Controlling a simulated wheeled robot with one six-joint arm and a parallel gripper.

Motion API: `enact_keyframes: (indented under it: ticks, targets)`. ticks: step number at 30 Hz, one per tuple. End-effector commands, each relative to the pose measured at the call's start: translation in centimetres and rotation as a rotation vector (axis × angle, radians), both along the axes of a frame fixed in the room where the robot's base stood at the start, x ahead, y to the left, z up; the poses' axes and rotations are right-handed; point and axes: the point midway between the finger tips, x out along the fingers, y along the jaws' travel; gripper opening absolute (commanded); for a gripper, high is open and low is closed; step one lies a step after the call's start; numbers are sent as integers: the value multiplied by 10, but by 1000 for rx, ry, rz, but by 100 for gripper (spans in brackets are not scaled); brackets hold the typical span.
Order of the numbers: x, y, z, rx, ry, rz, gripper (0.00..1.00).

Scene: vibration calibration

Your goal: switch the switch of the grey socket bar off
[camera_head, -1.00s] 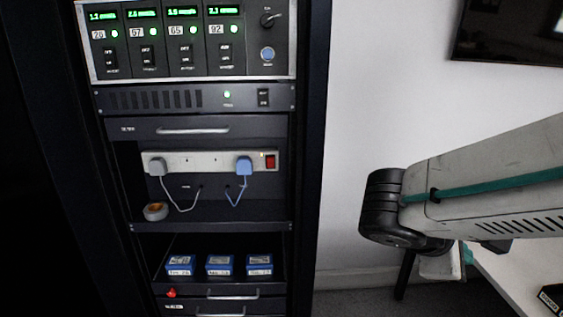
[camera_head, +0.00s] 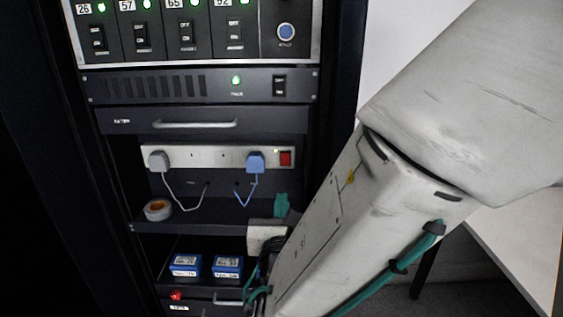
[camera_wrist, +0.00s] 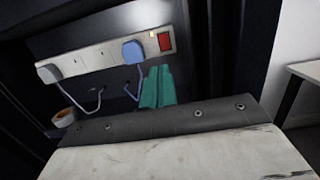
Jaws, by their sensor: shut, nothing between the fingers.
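The grey socket bar (camera_head: 206,156) is fixed to the back of an open rack bay. A white plug (camera_head: 159,160) sits at its left and a blue plug (camera_head: 255,161) toward its right. The red switch (camera_head: 285,158) is at the bar's right end, with a small lit lamp beside it. In the wrist view the red switch (camera_wrist: 165,41) and lit lamp show at the upper middle. My gripper (camera_head: 281,204) is below the switch and apart from it; its teal fingers (camera_wrist: 157,88) are shut and empty, in front of the cord area.
A roll of tape (camera_head: 158,209) lies on the shelf at the left. Two cords hang below the plugs. Blue boxes (camera_head: 186,265) stand on the shelf below. A drawer with a handle (camera_head: 195,124) is above the bay. A white table (camera_head: 515,240) is at the right.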

Motion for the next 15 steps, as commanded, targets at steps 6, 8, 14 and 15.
enact_keyframes:
  ticks: [6, 8, 14, 15]
  targets:
    - [10, -5, 2, 2, -1, -9, 0]
    - [18, -5, 2, 2, -1, -11, 0]
    - [57, -7, 7, 2, -1, -11, 0]
    - [66, -7, 8, 3, -1, -11, 0]
